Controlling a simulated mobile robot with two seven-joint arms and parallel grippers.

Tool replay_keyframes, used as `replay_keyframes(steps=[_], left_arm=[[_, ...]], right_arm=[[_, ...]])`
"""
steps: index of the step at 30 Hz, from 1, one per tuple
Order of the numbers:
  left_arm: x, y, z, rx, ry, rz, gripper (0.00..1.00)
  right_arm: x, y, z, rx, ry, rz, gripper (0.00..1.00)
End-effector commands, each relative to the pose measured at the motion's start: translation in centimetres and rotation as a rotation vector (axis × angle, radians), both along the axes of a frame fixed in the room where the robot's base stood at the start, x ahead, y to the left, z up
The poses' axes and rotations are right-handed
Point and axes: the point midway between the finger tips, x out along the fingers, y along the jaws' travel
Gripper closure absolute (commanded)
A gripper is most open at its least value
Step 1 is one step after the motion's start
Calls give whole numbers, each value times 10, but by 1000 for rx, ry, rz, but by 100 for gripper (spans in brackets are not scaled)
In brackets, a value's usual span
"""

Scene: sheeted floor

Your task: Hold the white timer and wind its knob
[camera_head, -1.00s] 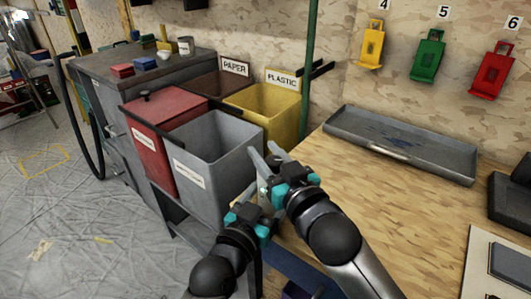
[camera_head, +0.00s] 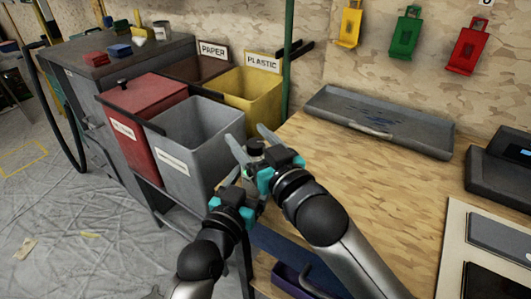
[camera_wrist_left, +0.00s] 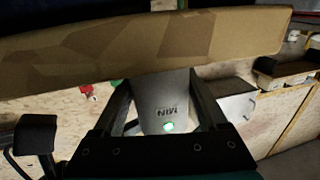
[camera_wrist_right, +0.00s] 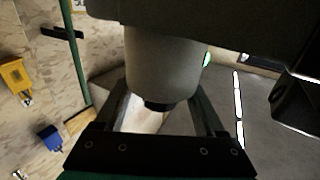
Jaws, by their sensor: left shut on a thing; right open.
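The white timer (camera_wrist_left: 165,100) is held between the fingers of my left gripper (camera_wrist_left: 160,112). In the head view my left gripper (camera_head: 240,180) is low and partly hides the timer's body. The timer's pale body also fills the upper middle of the right wrist view (camera_wrist_right: 160,60). Its dark knob (camera_wrist_right: 158,105) lies between the spread fingers of my right gripper (camera_wrist_right: 165,112). In the head view my open right gripper (camera_head: 250,138) is at the dark knob (camera_head: 255,147); contact cannot be told.
A grey bin (camera_head: 190,160), a red bin (camera_head: 140,115) and a yellow bin (camera_head: 252,92) stand just left of and behind the grippers. The wooden bench (camera_head: 370,190) is on the right, with a grey tray (camera_head: 375,122) at its back. The bench's middle is clear.

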Motion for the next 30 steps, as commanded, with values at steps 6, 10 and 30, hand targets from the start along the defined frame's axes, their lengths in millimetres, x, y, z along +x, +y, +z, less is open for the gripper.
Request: replay_keyframes(steps=[6,10,30], left_arm=[[0,1,-1,2,2,1,90],[0,1,-1,1,3,1,90],[0,1,-1,1,3,1,90]], right_arm=[[-31,-16,-2,0,4,0,28],[-51,-27,-1,0,4,1,28],[-100,-52,1,1,-2,1,28]])
